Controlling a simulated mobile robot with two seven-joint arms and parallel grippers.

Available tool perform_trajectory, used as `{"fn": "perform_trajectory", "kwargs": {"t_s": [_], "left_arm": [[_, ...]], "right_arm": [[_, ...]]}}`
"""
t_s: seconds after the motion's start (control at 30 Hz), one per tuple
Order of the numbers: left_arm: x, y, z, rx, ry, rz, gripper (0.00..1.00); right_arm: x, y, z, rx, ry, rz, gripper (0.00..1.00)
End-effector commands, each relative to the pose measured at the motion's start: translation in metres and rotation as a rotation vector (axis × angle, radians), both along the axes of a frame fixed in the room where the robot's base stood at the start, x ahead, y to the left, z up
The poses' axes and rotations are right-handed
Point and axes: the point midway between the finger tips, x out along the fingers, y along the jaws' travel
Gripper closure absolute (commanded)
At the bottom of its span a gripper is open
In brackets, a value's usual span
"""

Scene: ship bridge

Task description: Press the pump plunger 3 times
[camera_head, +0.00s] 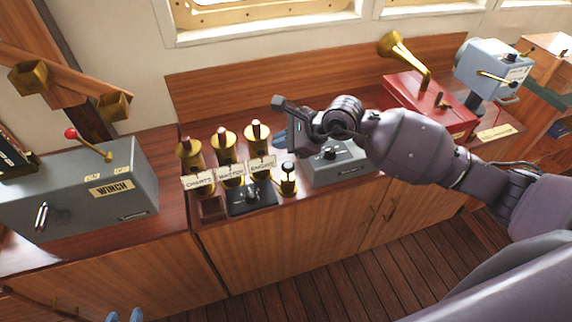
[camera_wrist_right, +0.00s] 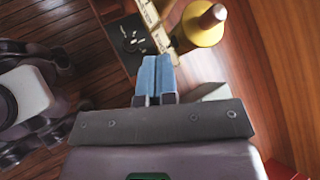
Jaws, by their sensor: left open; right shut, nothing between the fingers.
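A small brass fitting with a black knob on top (camera_head: 288,180), which looks like the pump plunger, stands upright at the counter's front edge. It sits between the black dial panel (camera_head: 250,197) and a grey box (camera_head: 340,165). My right gripper (camera_head: 280,138) is shut and empty, above and behind the knob and apart from it. In the right wrist view its blue fingertips (camera_wrist_right: 155,76) are pressed together, and I cannot make out the knob there. My left gripper (camera_head: 124,316) is low at the bottom left edge, its two blue fingertips apart, with nothing between them.
Several brass tubes with paper labels (camera_head: 227,160) stand just left of the knob; one brass tube (camera_wrist_right: 203,24) shows close to the right fingertips. A grey winch box (camera_head: 85,190) is at left. A red box with a brass horn (camera_head: 425,100) is at right.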

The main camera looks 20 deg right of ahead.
Motion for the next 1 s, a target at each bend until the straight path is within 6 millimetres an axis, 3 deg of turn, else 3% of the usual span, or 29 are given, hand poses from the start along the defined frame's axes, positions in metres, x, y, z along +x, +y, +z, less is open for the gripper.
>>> {"fn": "perform_trajectory", "kwargs": {"t_s": [0.2,0.63,1.0], "left_arm": [[0.000,0.000,0.004,0.000,0.001,0.000,0.57],[0.000,-0.001,0.003,-0.002,0.002,0.001,0.57],[-0.003,0.000,-0.009,-0.002,0.008,0.002,0.57]], "right_arm": [[0.019,-0.020,0.013,-0.189,-0.098,0.022,1.00],[0.022,-0.023,0.013,-0.214,-0.111,0.025,1.00],[0.021,-0.023,-0.007,-0.212,-0.109,0.024,1.00]]}}
